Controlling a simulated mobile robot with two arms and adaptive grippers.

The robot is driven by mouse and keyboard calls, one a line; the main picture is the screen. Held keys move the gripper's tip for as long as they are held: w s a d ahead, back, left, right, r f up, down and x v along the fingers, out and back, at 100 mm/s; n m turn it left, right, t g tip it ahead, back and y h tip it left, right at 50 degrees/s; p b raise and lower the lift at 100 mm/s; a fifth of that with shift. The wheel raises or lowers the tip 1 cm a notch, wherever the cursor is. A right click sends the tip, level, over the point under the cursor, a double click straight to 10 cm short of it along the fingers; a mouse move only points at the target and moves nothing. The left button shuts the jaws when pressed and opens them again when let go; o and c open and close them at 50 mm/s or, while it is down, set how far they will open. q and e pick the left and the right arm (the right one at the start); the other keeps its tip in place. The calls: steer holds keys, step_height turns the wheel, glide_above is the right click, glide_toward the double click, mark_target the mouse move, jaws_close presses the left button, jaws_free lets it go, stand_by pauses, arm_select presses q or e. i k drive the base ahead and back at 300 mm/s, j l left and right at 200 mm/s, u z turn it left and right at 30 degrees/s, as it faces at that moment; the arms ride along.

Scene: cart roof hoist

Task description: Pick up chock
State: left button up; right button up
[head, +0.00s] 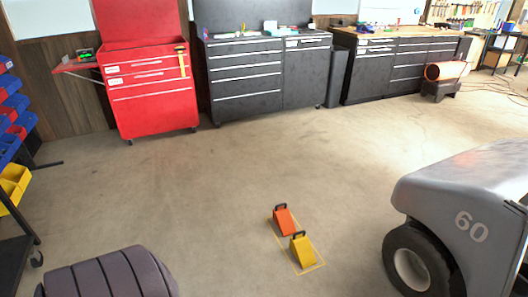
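Two wedge-shaped chocks with dark handles on top stand on the floor in the lower middle of the head view. The orange chock (284,220) is the farther one. The yellow chock (302,250) is nearer and slightly to the right. A thin yellow outline (311,270) is marked on the floor around them. Neither of my grippers shows in this view, and nothing is touching the chocks.
A grey cart (455,205) marked 60, with a black wheel (415,262), stands at the right. A dark ribbed cushion-like object (110,275) is at the lower left. A bin rack (15,150) is at the left edge. Red (153,95) and black (265,75) cabinets line the back. The middle floor is clear.

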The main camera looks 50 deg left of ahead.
mark_target(299, 245)
steer(key=u, duration=1.15)
steer(key=i+j+z, duration=0.1)
steer(key=i, duration=0.5)
